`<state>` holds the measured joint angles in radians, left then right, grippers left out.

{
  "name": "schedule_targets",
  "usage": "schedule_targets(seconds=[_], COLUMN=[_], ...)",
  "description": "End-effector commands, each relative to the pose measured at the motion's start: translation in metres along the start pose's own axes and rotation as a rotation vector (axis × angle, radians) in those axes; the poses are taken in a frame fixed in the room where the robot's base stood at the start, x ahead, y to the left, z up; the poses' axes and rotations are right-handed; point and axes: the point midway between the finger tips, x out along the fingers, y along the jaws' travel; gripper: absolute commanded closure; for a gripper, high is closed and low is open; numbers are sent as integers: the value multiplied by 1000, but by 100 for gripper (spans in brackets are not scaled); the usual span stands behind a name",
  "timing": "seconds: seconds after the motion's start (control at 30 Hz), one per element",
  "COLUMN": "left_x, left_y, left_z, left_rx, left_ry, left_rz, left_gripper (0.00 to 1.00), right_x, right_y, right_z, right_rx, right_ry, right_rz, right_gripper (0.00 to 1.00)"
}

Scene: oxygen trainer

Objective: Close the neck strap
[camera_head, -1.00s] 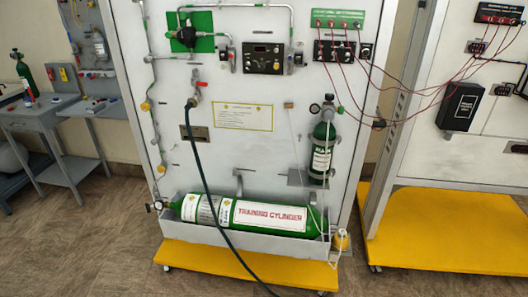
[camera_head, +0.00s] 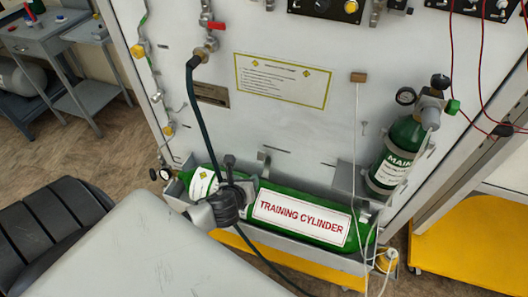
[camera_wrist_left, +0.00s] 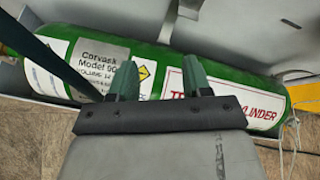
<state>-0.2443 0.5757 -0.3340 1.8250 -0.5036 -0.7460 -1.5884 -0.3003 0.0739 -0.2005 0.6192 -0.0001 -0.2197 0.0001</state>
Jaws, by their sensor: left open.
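The large green training cylinder (camera_head: 300,216) lies on its side in the grey trough (camera_head: 290,245) at the foot of the white panel. It fills the top of the left wrist view (camera_wrist_left: 158,55), with its labels showing between and beside my fingers. My left gripper (camera_head: 229,186) is in front of the cylinder's left half. Its two fingers are apart with nothing between them (camera_wrist_left: 160,80); contact with the cylinder cannot be told. I cannot clearly make out a neck strap. The cylinder's left end is partly hidden behind my arm and gripper. My right gripper is not in view.
A dark hose (camera_head: 204,130) hangs from the red-handled valve and passes close by my left gripper. A small green cylinder (camera_head: 397,153) stands upright at the right. A white cord (camera_head: 357,150) hangs beside it. The yellow base (camera_head: 290,268) sticks out below.

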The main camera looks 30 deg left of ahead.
Motion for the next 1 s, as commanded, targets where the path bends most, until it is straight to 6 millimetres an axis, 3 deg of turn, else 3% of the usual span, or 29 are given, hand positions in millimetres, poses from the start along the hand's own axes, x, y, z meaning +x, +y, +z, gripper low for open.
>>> schedule_targets(seconds=[0.1, 0.3, 0.8, 1.0], left_x=[-17, -23, 61, 76], left_y=[-23, -37, -44, -46], left_z=[35, 55, 66, 69], left_rx=[225, 363, 360, 360], left_ry=[-95, -156, -154, -153], left_rz=[-50, -67, -66, -67], left_gripper=[51, 51, 51, 51], right_x=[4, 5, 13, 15], right_y=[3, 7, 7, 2], right_z=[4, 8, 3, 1], right_rx=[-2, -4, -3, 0], right_ry=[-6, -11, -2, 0], right_rz=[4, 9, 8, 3], right_gripper=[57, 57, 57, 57])
